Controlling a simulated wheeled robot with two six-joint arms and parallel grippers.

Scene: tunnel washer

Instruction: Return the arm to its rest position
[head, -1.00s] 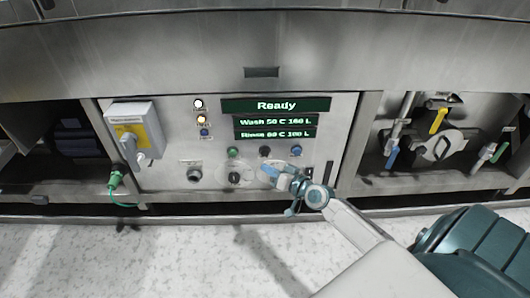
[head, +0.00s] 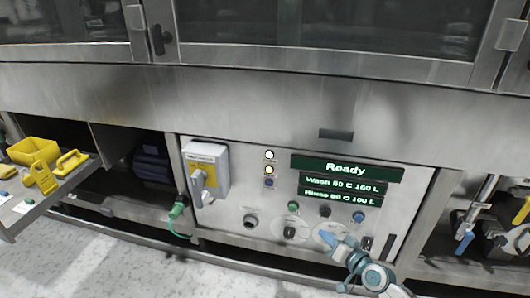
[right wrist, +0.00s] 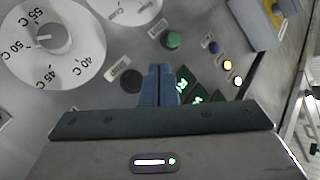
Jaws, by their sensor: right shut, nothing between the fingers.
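My right gripper (head: 338,245) is at the lower right of the control panel (head: 225,222) in the head view, in front of a round dial there. Its blue fingers (right wrist: 159,86) are shut together with nothing between them in the right wrist view. In that view a temperature dial (right wrist: 48,40) with a grey knob lies to the left of the fingers. A black button (right wrist: 131,80) and a green button (right wrist: 173,40) are near the fingertips. I cannot tell any contact with the panel. My left gripper is not in view.
The display (head: 345,168) reads Ready, with wash and rinse lines below. A grey switch box (head: 205,172) with a yellow plate juts out at the panel's left.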

